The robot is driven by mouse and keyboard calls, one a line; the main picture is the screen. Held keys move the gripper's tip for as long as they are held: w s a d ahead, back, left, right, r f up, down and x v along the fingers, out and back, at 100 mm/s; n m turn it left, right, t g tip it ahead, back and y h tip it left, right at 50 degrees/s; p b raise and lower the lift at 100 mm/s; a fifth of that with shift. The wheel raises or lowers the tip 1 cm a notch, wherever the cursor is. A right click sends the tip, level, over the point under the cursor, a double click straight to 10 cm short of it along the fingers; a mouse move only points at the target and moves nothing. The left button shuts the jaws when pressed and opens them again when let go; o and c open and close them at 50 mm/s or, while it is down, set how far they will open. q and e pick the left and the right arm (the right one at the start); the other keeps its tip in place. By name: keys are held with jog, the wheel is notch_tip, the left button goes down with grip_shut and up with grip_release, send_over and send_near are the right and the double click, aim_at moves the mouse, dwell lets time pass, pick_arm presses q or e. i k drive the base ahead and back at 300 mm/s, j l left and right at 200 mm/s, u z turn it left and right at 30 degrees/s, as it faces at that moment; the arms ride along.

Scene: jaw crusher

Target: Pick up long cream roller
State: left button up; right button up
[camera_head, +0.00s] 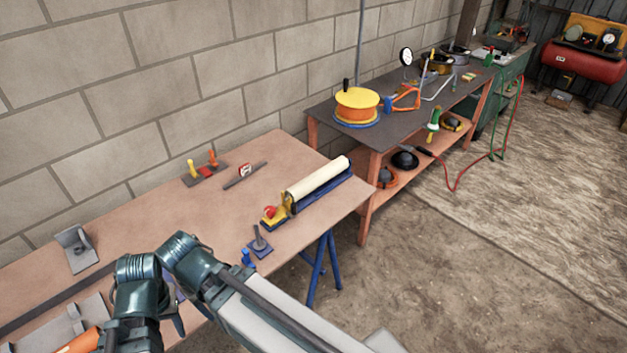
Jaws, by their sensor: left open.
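The long cream roller (318,178) lies on a blue base (325,190) near the right end of the brown tabletop, slanting up to the right. A yellow and red fitting (275,212) is at its near end. My left gripper (175,315) is open, low in the picture, left of and nearer than the roller, well apart from it. It is mostly hidden behind my own arm links, and no object shows between its fingers. My right gripper is not in view.
A grey block with a post (259,243) stands near the front edge. A small plate with yellow and orange handles (204,172) and a dark bar (244,175) lie by the wall. A grey bracket (75,248) is at left. The tabletop's middle is clear.

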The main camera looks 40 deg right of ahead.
aim_at(299, 190)
jog(key=k+j+z, duration=0.1)
jog(key=z, duration=1.15)
jog(key=u, duration=0.4)
jog(key=k+u, duration=0.1)
jog(key=u, duration=0.3)
jog(key=j+u, duration=0.1)
jog(key=u, duration=0.3)
jog(key=k+j+u, duration=0.1)
jog(key=u, duration=0.7)
jog(key=z, duration=2)
